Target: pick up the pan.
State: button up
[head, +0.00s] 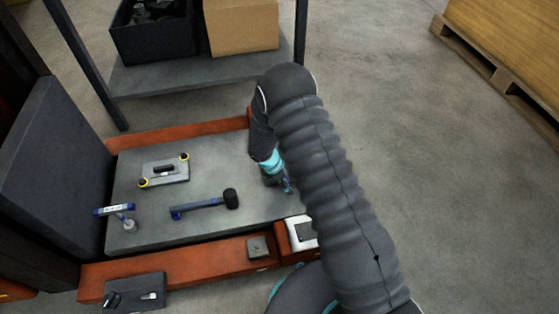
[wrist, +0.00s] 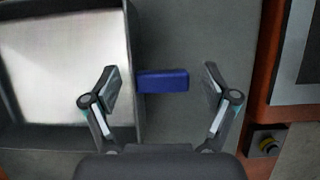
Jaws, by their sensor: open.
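The pan (wrist: 70,65) shows in the wrist view at the left, with a bright inside and dark grey walls. A blue block-like handle (wrist: 163,80) sticks out from its right wall. My gripper (wrist: 161,75) is open, with one finger at each end of the handle; the left finger overlaps the pan's wall in the picture. I cannot tell whether the fingers touch anything. In the head view my gripper (head: 287,186) points down at the right edge of the grey plate, and my arm hides the pan.
An orange beam (head: 200,258) runs along the front. A shelf with a black bin (head: 150,40) and a cardboard box (head: 240,27) stands behind.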

jog(key=shift+c, duration=0.2)
grip_shut()
jog(key=shift+r, duration=0.15)
